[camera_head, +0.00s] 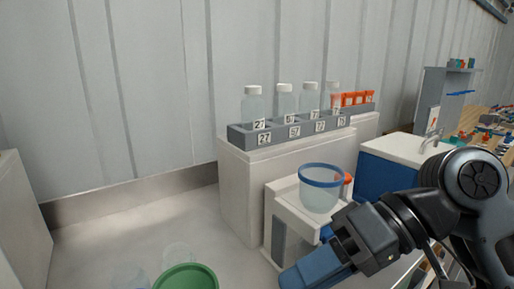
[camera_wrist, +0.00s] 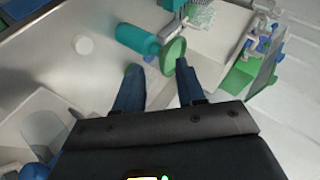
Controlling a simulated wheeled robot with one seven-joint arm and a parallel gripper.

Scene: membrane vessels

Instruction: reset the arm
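My gripper (camera_head: 300,274) is at the lower right of the head view, its blue fingers pointing down and left over the pale counter. In the wrist view the two fingers of my gripper (camera_wrist: 157,75) stand apart, with no object visibly clamped between them. A green round dish (camera_head: 187,277) is at the bottom edge of the head view, left of the fingers. A green disc (camera_wrist: 173,55) shows beyond the fingertips in the wrist view; I cannot tell whether it is the same thing.
A clear vessel with a blue rim (camera_head: 320,190) stands on a white device (camera_head: 284,204) close to my arm. Behind it, a grey rack (camera_head: 285,132) holds several white-capped bottles. A sink unit (camera_head: 405,150) is at the right. The counter's left part (camera_head: 120,235) is clear.

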